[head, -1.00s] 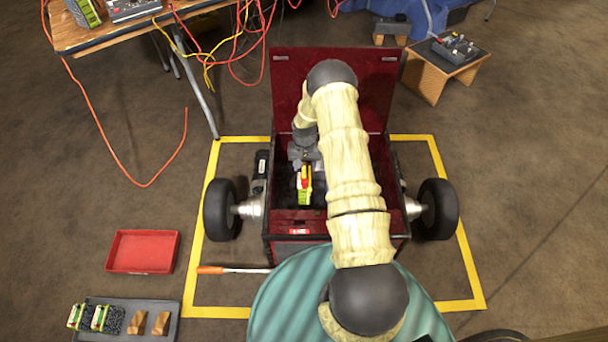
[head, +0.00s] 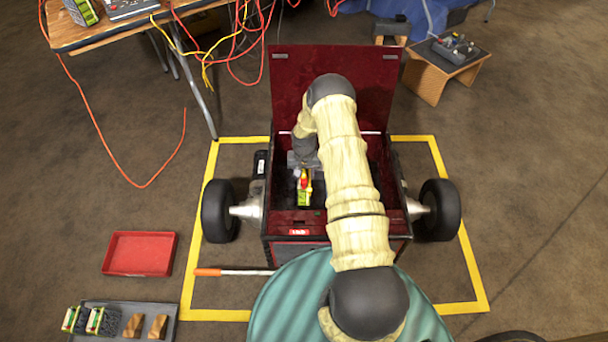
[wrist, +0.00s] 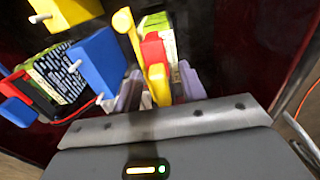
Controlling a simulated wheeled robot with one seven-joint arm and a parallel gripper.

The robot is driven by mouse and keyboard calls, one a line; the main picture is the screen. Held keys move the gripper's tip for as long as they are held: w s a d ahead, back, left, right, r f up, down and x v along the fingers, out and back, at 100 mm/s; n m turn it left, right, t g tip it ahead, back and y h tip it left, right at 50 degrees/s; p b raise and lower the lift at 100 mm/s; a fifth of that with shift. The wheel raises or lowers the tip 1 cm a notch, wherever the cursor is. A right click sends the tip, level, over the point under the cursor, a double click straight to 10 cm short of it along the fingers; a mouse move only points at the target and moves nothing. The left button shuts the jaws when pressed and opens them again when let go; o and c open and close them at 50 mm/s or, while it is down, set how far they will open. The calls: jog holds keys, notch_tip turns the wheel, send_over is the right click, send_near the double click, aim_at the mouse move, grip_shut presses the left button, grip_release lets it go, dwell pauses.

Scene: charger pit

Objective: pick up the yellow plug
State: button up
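The yellow plug (wrist: 157,82) shows in the wrist view, upright beside a red part and a green-and-white block (wrist: 165,30). My gripper (wrist: 158,90) has its two grey-purple fingers apart, one on each side of the plug's yellow part. I see small gaps, so it looks open; contact is not clear. In the head view my gripper (head: 303,168) is down inside the dark red box, over the yellow-green block (head: 304,196) with a red top. My arm and wrist hide much of the plug there.
The box (head: 290,222) has wheels and a raised lid (head: 300,90). In the wrist view, blue blocks (wrist: 98,60) with white pins and another block (wrist: 58,75) stand left of my fingers. A red tray (head: 140,254) and a grey tray (head: 112,337) lie on the floor at left.

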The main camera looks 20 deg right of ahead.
grip_shut()
notch_tip(320, 180, up, 10)
jog(key=p, duration=0.3)
jog(key=shift+f, duration=0.1)
dwell(0.6)
jog(key=shift+w+f+b, duration=0.1)
jog(key=shift+f+b, duration=0.55)
jog(key=shift+f, duration=0.9)
